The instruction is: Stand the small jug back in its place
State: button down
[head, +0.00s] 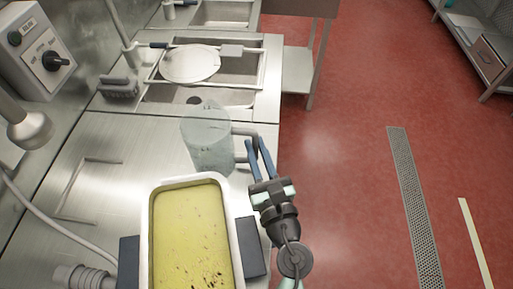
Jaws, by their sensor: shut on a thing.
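A translucent grey jug (205,140) is upright over the steel counter (120,150), near its right edge. Its handle (243,130) points right. My gripper (255,147) comes from the lower right, its blue fingers at the handle, and is shut on it. The fingers' exact contact is small and hard to make out. Whether the jug's base touches the counter or hangs just above it, I cannot tell. A thin raised bracket-shaped outline (78,188) lies on the counter to the left of the jug.
A white-rimmed tray (148,225) of yellow liquid with dark specks stands in front of the jug. Behind the jug is a sink (235,97) with a round lid (190,63) across it. A control box (38,50) and hose (40,212) are at left. The counter left of the jug is mostly clear.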

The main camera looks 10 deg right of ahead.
jog(key=c, duration=0.8)
grip_release()
jog(key=shift+f, duration=0.1)
jog(key=shift+c, duration=0.2)
jog(key=shift+r, duration=0.2)
jog(key=s, duration=0.3)
jog(key=s+b, duration=0.1)
jog(key=s, duration=0.3)
jog(key=s+b, duration=0.1)
jog(key=s, duration=0.3)
jog(key=shift+d+f, duration=0.3)
jog(key=shift+d, duration=0.05)
jog(key=shift+s+r+b, duration=0.15)
jog(key=shift+s+b, duration=0.2)
jog(key=shift+s, duration=0.2)
